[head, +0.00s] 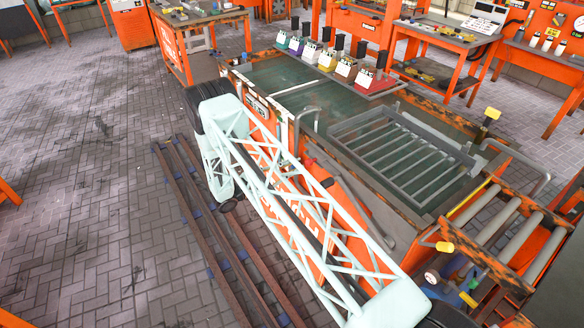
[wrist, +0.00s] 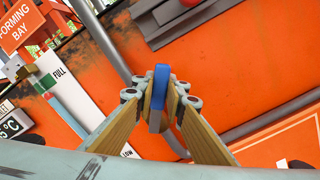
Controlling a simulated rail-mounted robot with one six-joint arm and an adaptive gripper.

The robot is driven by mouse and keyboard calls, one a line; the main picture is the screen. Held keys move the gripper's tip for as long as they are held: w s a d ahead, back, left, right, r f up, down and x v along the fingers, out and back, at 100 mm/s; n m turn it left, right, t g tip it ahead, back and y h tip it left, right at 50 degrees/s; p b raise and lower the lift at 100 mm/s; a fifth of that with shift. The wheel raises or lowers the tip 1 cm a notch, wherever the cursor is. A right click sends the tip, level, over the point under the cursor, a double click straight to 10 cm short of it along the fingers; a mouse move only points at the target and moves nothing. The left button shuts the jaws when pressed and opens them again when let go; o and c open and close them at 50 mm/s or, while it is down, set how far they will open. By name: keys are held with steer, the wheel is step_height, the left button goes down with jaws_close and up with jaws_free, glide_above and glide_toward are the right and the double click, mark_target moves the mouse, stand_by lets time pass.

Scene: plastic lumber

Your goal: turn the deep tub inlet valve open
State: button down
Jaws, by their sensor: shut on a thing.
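In the wrist view, a flat blue lever handle (wrist: 159,84) stands in front of the orange tank wall (wrist: 240,65). I take it for the inlet valve's handle; its pivot is hidden by the fingers. My gripper (wrist: 164,88) has its two wood-coloured fingers shut on this blue handle, one on each side. In the head view, my pale lattice arm lies across the near side of the orange tank (head: 352,205). The gripper and the blue handle are hidden there. Whether the valve is open cannot be told.
A grey pipe (wrist: 103,42) and a level gauge marked FULL and LOW (wrist: 62,88) are left of the handle. A grey grate (head: 402,150) lies over the tank. Rollers (head: 495,215) stand at its right end. Dark rails (head: 205,215) lie on the floor at left.

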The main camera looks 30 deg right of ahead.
steer(key=c, duration=2.6)
jaws_free()
